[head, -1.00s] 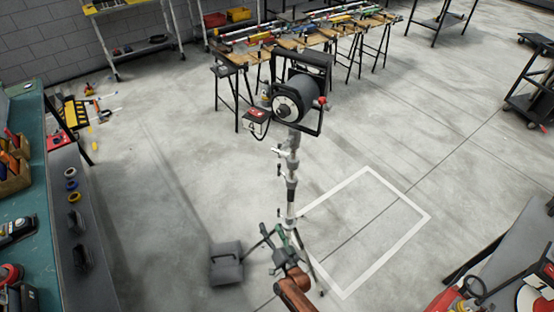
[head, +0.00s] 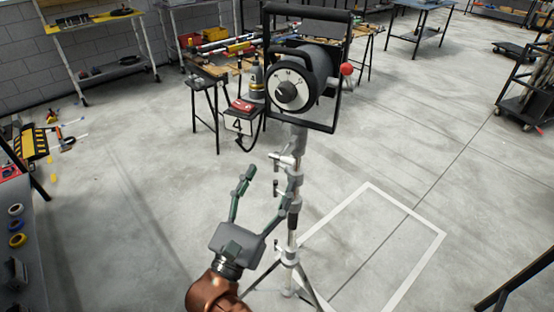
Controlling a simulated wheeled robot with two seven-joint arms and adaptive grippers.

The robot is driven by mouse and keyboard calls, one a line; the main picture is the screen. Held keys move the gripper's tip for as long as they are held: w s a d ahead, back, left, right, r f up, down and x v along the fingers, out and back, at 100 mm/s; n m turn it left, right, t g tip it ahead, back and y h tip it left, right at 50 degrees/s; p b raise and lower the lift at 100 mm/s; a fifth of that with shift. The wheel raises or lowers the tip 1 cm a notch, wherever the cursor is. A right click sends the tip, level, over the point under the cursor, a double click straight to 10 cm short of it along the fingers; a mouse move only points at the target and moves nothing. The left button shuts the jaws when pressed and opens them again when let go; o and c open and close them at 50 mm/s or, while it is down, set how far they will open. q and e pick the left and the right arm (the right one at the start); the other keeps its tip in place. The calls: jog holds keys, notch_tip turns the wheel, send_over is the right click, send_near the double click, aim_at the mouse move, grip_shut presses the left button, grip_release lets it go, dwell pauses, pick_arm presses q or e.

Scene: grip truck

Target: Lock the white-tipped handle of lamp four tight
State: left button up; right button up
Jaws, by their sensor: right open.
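Lamp four (head: 305,72) stands upright on a grey stand (head: 291,225) in the middle of the head view. It has a black frame, a round dial on its back and a red knob at its right side. A tag with the number 4 (head: 238,126) hangs at its left. A small white-tipped handle (head: 275,156) sticks out left from the stand just below the lamp, with another small handle under it. My right gripper (head: 262,193) is open and empty, fingers pointing up, below and left of the handle. Its right finger is close to the stand; I cannot tell if they touch.
The stand's legs spread on the floor beside a white taped outline (head: 372,250). A work table with tools (head: 215,68) is behind the lamp. A yellow-topped shelf (head: 95,22) is at the back left.

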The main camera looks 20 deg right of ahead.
aim_at(280, 159)
jog(key=b+x, duration=0.1)
jog(key=x, duration=0.4)
jog(key=shift+w+d, duration=0.1)
jog(key=shift+d, duration=0.05)
pick_arm(q)
jog(key=shift+w+d+f+t, duration=0.2)
jog(key=shift+w+d, duration=0.15)
jog(key=shift+w, duration=0.1)
jog(key=shift+w+d+f+t, duration=0.2)
jog(key=shift+w+d, duration=0.15)
jog(key=shift+w, duration=0.1)
pick_arm(e)
jog(key=shift+w+d+r, duration=0.35)
jog(key=shift+w+d, duration=0.05)
jog(key=shift+d, duration=0.1)
jog(key=shift+c, duration=0.4)
jog(key=c, duration=1.1)
